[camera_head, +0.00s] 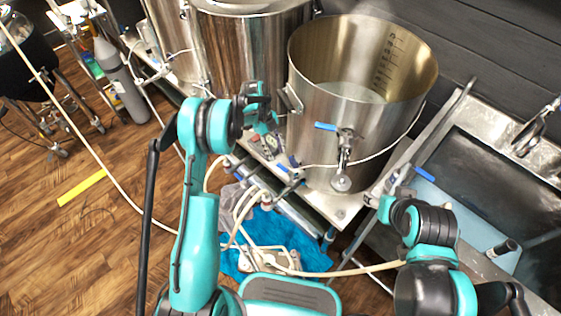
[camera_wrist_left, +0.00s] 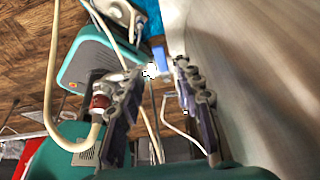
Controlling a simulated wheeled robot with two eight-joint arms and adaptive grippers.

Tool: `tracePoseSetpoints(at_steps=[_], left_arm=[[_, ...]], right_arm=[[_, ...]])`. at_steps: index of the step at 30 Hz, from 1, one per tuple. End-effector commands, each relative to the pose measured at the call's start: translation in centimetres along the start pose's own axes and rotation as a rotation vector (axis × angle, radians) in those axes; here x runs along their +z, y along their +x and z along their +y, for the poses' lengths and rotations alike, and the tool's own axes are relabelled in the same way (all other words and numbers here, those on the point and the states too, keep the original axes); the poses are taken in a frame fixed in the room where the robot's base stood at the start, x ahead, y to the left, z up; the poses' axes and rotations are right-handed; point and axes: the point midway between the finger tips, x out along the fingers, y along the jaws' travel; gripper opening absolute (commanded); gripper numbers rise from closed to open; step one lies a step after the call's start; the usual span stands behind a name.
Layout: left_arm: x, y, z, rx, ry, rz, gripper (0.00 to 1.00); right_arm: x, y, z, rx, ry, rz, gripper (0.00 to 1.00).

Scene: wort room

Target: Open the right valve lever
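The right kettle (camera_head: 330,135) is a large open steel pot. Its front valve (camera_head: 344,150) has a blue lever (camera_head: 326,126) that sticks out to the left, roughly level. My left gripper (camera_head: 272,148) is to the left of this valve, beside the kettle wall and apart from the lever. In the left wrist view its two fingers (camera_wrist_left: 157,75) are spread, with nothing held. A blue lever-like piece (camera_wrist_left: 159,57) shows beyond the fingertips; I cannot tell which valve it belongs to. My right gripper (camera_head: 398,182) is low at the right and shows poorly.
Another steel kettle (camera_head: 250,45) stands to the left. Other blue levers (camera_head: 283,168) sit below on the stand. A pale hose (camera_head: 360,268) loops in front. A sink (camera_head: 500,165) is at the right. The wooden floor (camera_head: 80,240) is mostly open at the left.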

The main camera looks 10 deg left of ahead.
Motion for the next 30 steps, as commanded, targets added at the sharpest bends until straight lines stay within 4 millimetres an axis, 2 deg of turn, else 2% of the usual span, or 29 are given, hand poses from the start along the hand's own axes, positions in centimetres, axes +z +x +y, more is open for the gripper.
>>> tracePoseSetpoints(at_steps=[1, 3, 9, 13, 21, 25, 30], left_arm=[[0.1, 1.3, 0.0, 0.000, 0.000, 0.000, 0.36], [0.1, 2.5, 0.0, 0.000, 0.000, 0.000, 0.36], [0.1, 5.2, 0.0, -0.001, 0.000, -0.001, 0.36], [0.0, 5.9, 0.0, -0.001, -0.001, -0.001, 0.36], [0.0, 5.9, 0.0, -0.001, -0.002, -0.001, 0.36], [0.0, 5.9, 0.0, -0.001, -0.002, -0.001, 0.02], [0.0, 5.9, 0.0, -0.001, -0.002, -0.001, 0.00]], right_arm=[[0.4, 0.6, 0.0, 0.000, 0.000, 0.000, 0.54], [0.7, 1.0, 0.0, 0.000, 0.000, 0.000, 0.54], [1.3, 1.8, 0.0, 0.000, 0.000, 0.000, 0.54], [1.4, 1.9, 0.0, 0.000, 0.000, 0.000, 0.54], [1.4, 1.9, 0.0, 0.000, 0.000, 0.000, 0.54], [1.4, 1.9, 0.0, 0.000, 0.000, 0.000, 0.54], [1.4, 1.9, 0.0, 0.000, 0.000, 0.000, 0.54]])
